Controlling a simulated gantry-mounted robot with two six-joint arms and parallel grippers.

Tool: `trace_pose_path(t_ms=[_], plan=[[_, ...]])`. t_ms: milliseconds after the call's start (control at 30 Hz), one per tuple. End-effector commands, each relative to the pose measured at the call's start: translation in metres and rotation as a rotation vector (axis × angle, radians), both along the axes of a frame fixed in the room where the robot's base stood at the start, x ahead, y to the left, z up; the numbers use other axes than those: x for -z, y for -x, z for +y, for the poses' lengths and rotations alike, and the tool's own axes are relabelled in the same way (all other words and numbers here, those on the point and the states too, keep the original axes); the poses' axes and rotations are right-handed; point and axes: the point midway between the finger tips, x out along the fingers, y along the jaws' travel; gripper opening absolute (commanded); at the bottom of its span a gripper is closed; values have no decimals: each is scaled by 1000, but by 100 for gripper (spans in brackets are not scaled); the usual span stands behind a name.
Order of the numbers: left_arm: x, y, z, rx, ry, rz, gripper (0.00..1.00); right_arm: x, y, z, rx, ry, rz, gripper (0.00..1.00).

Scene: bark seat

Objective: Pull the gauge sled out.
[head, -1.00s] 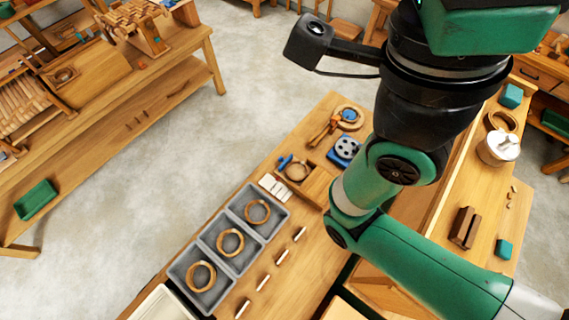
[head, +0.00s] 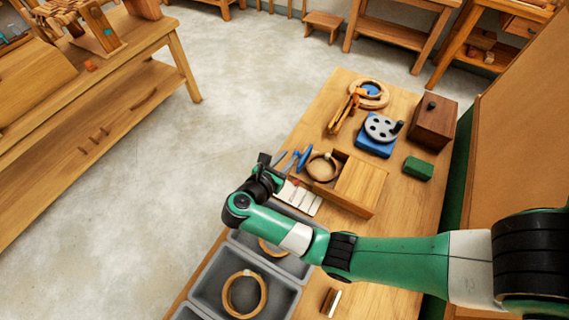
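A wooden gauge housing (head: 361,187) stands on the bench near the middle of the head view. What looks like the gauge sled (head: 318,182) shows at its left end, with a wooden ring (head: 322,168) on it and a blue handle (head: 303,158) at its left side. My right gripper (head: 276,164) is just left of the blue handle, above the bench's left edge. Its dark fingers are small and partly overlap, so I cannot tell whether they are open or touching the handle. My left gripper is not in view.
A grey compartment tray (head: 237,254) with wooden rings lies below my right arm. White cards (head: 303,199) lie beside the housing. A blue fixture with a grey disc (head: 379,131), a green block (head: 418,168) and a wooden box (head: 433,121) stand behind. Open floor lies left of the bench.

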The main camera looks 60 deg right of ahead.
Motion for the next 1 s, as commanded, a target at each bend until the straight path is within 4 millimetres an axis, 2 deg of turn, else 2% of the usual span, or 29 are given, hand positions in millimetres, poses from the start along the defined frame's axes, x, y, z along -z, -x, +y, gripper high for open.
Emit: trace_pose_path(t_ms=[33,100,167,400,533,900,1000], plan=[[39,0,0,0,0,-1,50,46,5,1,-5,6,23,28],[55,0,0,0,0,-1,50,66,8,2,-11,8,36,28],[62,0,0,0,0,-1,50,76,9,3,-14,9,40,28],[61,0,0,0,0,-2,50,75,9,3,-17,12,39,28],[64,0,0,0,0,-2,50,80,9,-8,-15,11,41,28],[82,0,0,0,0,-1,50,111,11,-80,-13,11,40,28],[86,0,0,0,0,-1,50,116,10,-93,-14,12,40,28]])
